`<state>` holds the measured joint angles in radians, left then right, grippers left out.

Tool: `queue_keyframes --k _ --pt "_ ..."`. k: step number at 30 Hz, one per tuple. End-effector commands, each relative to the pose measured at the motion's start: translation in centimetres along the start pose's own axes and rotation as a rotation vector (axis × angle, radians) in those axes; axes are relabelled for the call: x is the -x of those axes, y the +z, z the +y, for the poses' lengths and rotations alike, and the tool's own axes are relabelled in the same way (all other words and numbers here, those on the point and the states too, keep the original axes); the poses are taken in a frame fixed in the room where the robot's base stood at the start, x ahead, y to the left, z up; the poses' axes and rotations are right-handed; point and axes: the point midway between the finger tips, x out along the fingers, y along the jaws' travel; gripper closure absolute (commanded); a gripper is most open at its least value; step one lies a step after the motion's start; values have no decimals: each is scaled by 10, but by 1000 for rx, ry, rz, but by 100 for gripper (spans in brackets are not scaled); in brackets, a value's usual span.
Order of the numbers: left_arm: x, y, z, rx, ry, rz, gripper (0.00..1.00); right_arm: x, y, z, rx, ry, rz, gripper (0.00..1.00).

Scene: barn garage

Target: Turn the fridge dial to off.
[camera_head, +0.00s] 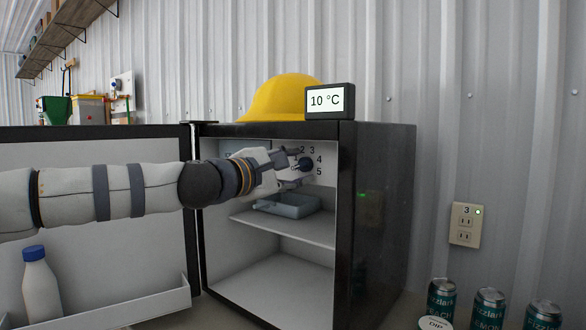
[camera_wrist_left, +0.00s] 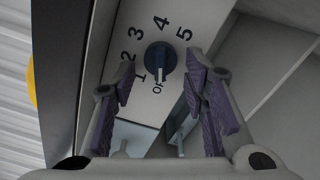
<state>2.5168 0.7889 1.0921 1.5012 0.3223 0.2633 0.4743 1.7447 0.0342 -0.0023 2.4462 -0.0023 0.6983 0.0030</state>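The fridge (camera_head: 375,215) stands open, its door (camera_head: 95,150) swung to the left. The dark blue dial (camera_head: 305,164) is on the white panel inside, at the upper right, ringed by numbers 1 to 5 and OFF. In the left wrist view the dial (camera_wrist_left: 160,62) shows a pale mark facing the partly visible OFF label (camera_wrist_left: 158,87). My left gripper (camera_head: 290,158) reaches into the fridge at the dial. Its purple-padded fingers are apart, one on each side of the dial; contact is not visible. My right gripper is out of view.
A blue tray (camera_head: 285,207) sits on the shelf (camera_head: 285,228) below my gripper. A bottle (camera_head: 40,287) stands in the door; cans (camera_head: 488,308) stand at the right.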

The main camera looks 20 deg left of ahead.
Motion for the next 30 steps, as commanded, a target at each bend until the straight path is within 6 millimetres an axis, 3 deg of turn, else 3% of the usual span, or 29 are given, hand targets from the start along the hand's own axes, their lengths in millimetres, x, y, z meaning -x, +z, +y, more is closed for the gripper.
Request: queue_keyframes --k 4,7,15,18,22,30 --pt "2 -1 0 0 0 1 60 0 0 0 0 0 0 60" --pt "16 -1 1 0 1 1 60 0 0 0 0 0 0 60" --pt "88 0 2 2 4 0 60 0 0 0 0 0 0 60" --pt "106 0 2 1 3 0 60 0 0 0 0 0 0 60" --pt "119 0 0 1 1 0 60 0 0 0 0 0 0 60" --pt "120 0 0 0 -1 0 60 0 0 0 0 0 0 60"
